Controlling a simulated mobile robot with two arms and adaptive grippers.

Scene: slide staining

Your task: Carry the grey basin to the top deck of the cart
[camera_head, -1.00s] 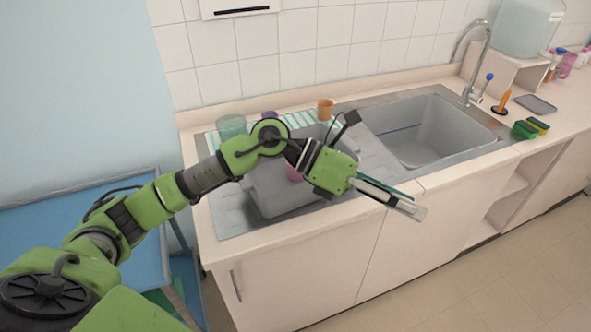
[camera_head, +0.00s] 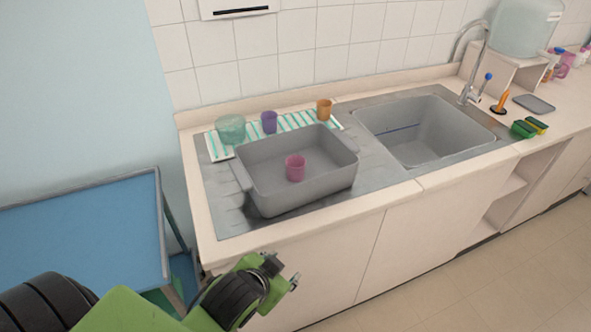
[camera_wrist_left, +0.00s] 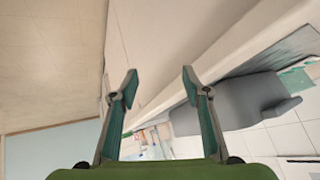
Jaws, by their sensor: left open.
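The grey basin (camera_head: 325,190) stands on the steel drainboard left of the sink, with a pink cup (camera_head: 295,168) inside it. In the left wrist view the basin (camera_wrist_left: 240,100) shows at the right, beyond my fingers. My left gripper (camera_wrist_left: 160,82) is open and empty there, apart from the basin. In the head view only part of the left arm and wrist shows at the bottom, in front of the cabinet; the fingertips cannot be made out. The cart's blue top deck (camera_head: 80,235) is at the left and looks bare where it shows. My right gripper is not in view.
Behind the basin, a striped cloth (camera_head: 290,122) holds a green bowl (camera_head: 231,129), a purple cup (camera_head: 269,122) and an orange cup (camera_head: 324,109). The empty sink bowl (camera_head: 425,140) and tap (camera_head: 475,65) are to the right. A narrow gap separates cart and counter.

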